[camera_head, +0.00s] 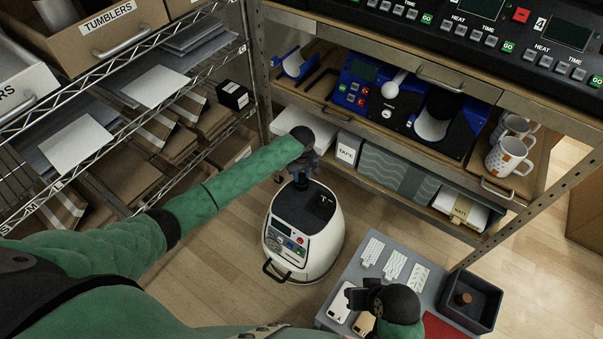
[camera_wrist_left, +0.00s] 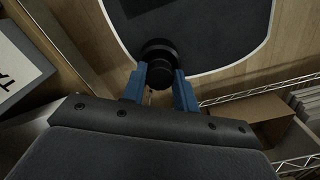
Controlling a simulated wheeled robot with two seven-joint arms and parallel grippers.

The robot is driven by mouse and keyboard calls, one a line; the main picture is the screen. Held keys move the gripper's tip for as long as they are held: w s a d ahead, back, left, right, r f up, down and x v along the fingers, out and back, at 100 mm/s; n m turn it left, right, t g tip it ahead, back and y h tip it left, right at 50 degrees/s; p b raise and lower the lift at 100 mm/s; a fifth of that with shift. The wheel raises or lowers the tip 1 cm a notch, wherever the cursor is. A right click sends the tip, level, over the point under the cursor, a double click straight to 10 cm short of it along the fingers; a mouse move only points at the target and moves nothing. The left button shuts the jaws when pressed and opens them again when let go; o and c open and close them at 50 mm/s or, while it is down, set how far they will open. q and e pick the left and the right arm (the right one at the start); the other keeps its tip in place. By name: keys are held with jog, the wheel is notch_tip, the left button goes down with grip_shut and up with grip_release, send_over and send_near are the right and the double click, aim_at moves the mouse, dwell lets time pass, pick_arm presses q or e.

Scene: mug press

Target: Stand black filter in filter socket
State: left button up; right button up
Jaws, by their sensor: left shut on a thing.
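My left gripper (camera_head: 302,172) is over the back edge of the white machine's dark top (camera_head: 296,212). In the left wrist view its two blue fingers (camera_wrist_left: 160,82) are shut on a round, stepped black piece, the black filter (camera_wrist_left: 157,53). The filter overlaps the edge of the dark top there; I cannot tell whether it touches or is seated. Any socket beneath it is hidden. My right gripper (camera_head: 364,297) is above the grey table at the bottom right; its finger opening does not show clearly.
The grey table (camera_head: 426,292) holds white cards, phone-like pieces and a black bin (camera_head: 474,300) with a brown peg. A wire rack (camera_head: 110,125) with boxes is at left. A blue press (camera_head: 408,108) and mugs (camera_head: 508,152) stand on the shelf behind. Wooden floor is clear around the machine.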

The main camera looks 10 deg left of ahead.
pick_arm(q)
jog(key=o, duration=1)
jog(key=shift+c, duration=0.2)
